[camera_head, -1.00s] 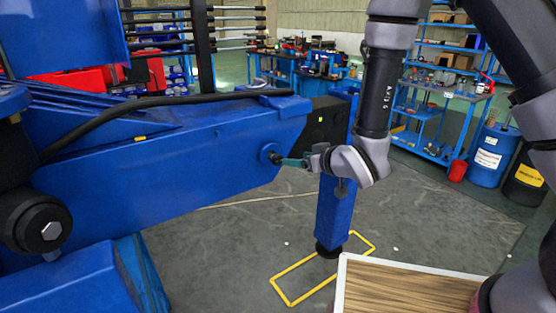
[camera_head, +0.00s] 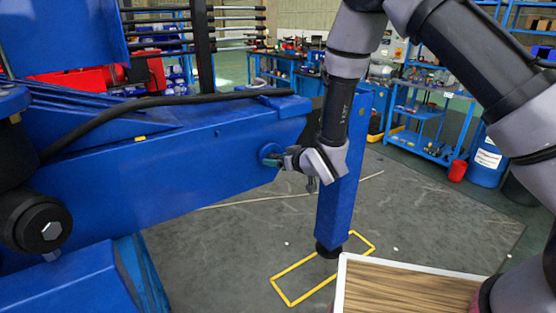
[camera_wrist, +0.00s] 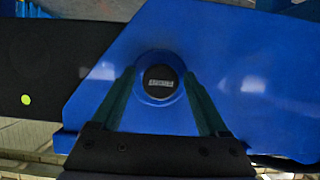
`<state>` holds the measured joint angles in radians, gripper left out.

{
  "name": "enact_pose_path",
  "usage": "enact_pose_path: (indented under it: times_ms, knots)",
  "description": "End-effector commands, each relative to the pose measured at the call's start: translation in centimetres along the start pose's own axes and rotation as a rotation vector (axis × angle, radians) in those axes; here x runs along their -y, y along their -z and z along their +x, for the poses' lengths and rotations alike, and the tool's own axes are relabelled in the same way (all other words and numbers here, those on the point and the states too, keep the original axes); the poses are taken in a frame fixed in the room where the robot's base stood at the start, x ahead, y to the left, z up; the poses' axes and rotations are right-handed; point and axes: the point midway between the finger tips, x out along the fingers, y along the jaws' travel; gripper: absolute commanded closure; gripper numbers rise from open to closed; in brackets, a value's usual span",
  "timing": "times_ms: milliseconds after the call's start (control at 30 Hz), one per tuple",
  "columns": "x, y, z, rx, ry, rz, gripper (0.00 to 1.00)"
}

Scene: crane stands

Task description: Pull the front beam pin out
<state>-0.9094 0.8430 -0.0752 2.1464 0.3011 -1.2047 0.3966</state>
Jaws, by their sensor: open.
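The front beam pin (camera_wrist: 160,80) shows in the wrist view as a round black head with a pale label. It sits in a round blue boss (camera_wrist: 157,98) on the side of the blue beam (camera_head: 180,155). My gripper (camera_wrist: 158,74) is open, with one dark green finger on each side of the pin head and small gaps visible between. In the head view my gripper (camera_head: 282,159) is at the boss near the beam's right end, and its fingers largely hide the pin there. How deep the fingers reach along the pin is unclear.
A blue leg (camera_head: 336,210) stands behind my wrist on a black foot, within a yellow floor outline (camera_head: 290,298). A black hose (camera_head: 150,101) runs along the beam top. A wooden board with a white rim (camera_head: 400,290) is at the lower right. Workbenches stand behind.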

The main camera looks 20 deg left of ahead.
Motion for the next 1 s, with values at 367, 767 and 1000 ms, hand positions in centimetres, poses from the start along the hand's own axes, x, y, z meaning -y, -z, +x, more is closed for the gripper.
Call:
enact_pose_path:
  times_ms: [367,767,1000]
  knots:
    - [0.01,0.01,-0.04,0.0,0.0,0.0,1.0]
    - [0.0,0.01,-0.06,0.0,0.0,0.0,1.0]
    - [0.0,0.02,-0.05,0.0,0.0,0.0,1.0]
